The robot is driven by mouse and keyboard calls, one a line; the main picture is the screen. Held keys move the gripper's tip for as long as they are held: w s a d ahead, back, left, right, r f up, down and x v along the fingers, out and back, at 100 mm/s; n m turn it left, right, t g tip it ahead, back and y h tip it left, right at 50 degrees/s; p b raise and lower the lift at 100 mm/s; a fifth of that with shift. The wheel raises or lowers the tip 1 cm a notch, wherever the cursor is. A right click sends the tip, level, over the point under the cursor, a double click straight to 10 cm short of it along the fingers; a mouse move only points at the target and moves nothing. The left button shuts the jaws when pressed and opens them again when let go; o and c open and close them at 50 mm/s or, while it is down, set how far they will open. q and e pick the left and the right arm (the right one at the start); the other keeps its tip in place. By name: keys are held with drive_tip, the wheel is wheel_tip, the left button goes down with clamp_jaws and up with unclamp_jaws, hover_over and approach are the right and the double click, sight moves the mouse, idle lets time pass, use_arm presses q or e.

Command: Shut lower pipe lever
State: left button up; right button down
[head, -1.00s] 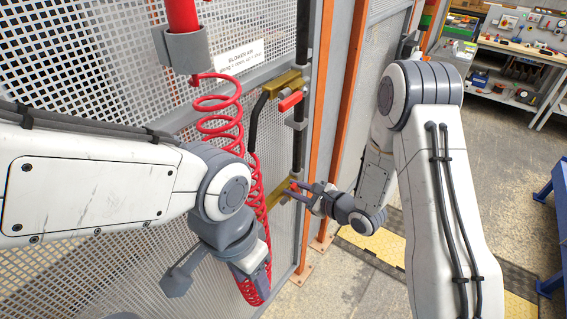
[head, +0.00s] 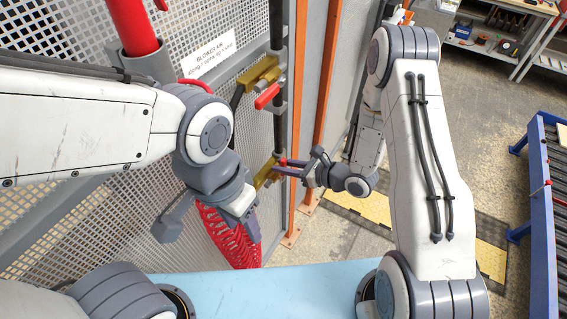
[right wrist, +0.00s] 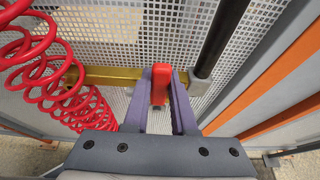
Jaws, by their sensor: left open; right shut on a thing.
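The lower pipe lever is red and sits at the lower brass fitting (head: 265,172) on the mesh panel. My right gripper (head: 281,168) is at this lever in the head view. In the right wrist view the red lever (right wrist: 160,84) stands between its two purple fingers, which are shut on it. A brass bar (right wrist: 110,77) runs left from behind the lever. The upper red lever (head: 267,96) is on the upper brass fitting (head: 262,71), apart from both grippers. My left gripper (head: 250,225) is open and empty, close to the red coiled hose.
The red coiled hose (head: 228,238) hangs left of the lower fitting. A dark vertical pipe (head: 276,120) runs beside the fittings. A white "BLOWER AIR" sign (head: 208,53) is above. Orange posts (head: 318,120) stand right. A blue-framed conveyor (head: 541,200) is far right, with open floor before it.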

drive_tip(key=shift+f, duration=0.2)
drive_tip(key=c, duration=1.1)
unclamp_jaws()
drive_tip(key=o, duration=0.4)
drive_tip(key=shift+w+a, duration=0.1)
drive_tip(key=shift+r, duration=0.1)
drive_tip(key=b+v, duration=0.3)
drive_tip(key=v, duration=0.7)
drive_tip(key=shift+d+r, duration=0.15)
drive_tip(key=shift+d, duration=0.1)
